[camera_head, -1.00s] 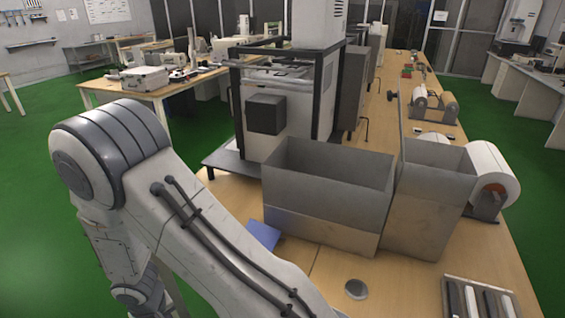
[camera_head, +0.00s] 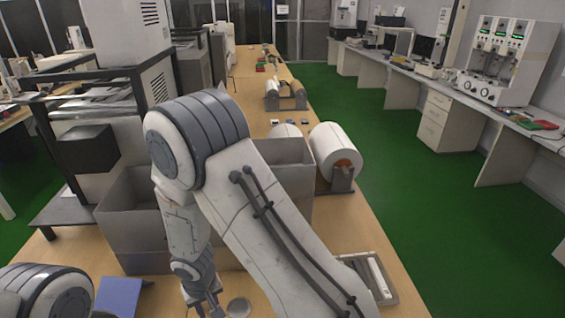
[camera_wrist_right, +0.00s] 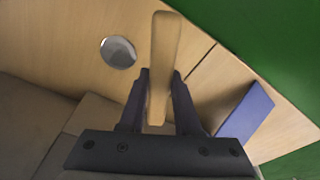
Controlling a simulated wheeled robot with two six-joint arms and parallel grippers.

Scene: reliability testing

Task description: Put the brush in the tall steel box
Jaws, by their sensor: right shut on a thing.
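The tall steel box (camera_head: 299,178) stands in the middle of the head view, largely hidden behind my right arm. My right gripper (camera_head: 208,300) points down in front of the steel boxes, low over the table. In the right wrist view my right gripper (camera_wrist_right: 157,105) is shut on the light wooden handle of the brush (camera_wrist_right: 164,55). The bristles cannot be made out. My left arm shows only partly at the bottom left; its gripper is out of view.
A wider steel box (camera_head: 125,205) stands left of the tall one. A blue object (camera_head: 118,296) and a round metal disc (camera_head: 238,307) are near my right gripper.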

